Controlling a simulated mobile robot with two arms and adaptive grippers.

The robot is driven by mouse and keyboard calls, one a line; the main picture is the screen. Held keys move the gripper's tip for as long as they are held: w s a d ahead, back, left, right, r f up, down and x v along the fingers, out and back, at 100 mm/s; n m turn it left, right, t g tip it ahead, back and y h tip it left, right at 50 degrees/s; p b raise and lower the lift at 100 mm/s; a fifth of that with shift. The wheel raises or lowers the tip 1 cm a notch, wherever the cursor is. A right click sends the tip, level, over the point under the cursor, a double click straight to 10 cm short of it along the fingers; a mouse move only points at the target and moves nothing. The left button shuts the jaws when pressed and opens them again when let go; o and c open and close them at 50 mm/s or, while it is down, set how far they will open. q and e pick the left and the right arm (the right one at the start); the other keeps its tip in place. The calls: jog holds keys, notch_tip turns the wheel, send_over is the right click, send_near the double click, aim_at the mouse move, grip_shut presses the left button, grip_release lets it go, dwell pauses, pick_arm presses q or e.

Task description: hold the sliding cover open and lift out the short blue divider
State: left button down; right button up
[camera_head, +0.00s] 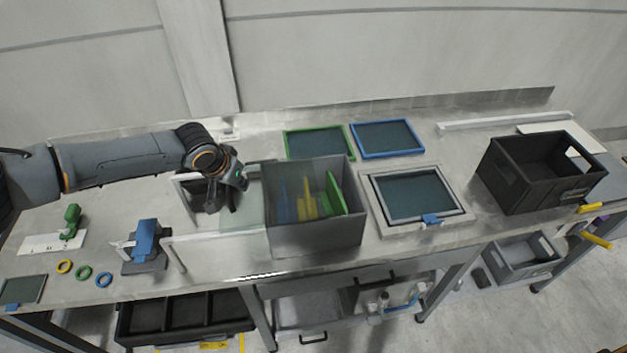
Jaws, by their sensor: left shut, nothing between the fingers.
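A grey bin (318,238) stands near the middle of the bench. Inside it stand a blue divider (284,205) on the left, a yellow divider (306,207) in the middle and a green divider (335,192) on the right. A clear cover panel (257,212) shows at the bin's left side, mostly clear of its opening. My left gripper (234,206) is shut and empty, close to the panel's left edge; I cannot tell whether it touches. The dividers' lower parts are hidden in the bin. My right gripper is out of view.
A framed dark screen (412,194) lies right of the bin, with green (317,143) and blue (386,138) framed screens behind. A black crate (535,185) stands at the right. A blue fixture (145,243) and coloured rings (84,272) are at left.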

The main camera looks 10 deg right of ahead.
pick_arm(q)
jog(key=shift+a, duration=0.75)
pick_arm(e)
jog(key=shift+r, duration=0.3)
pick_arm(q)
jog(key=shift+a+p, duration=0.8)
jog(key=shift+a, duration=0.3)
jog(key=shift+a+f+p, duration=0.1)
jog(key=shift+a+p, duration=0.6)
jog(key=shift+a, duration=1.2)
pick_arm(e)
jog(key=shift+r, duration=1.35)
pick_arm(q)
jog(key=a+p, duration=0.1)
jog(key=a, duration=0.5)
jog(key=shift+p, duration=0.4)
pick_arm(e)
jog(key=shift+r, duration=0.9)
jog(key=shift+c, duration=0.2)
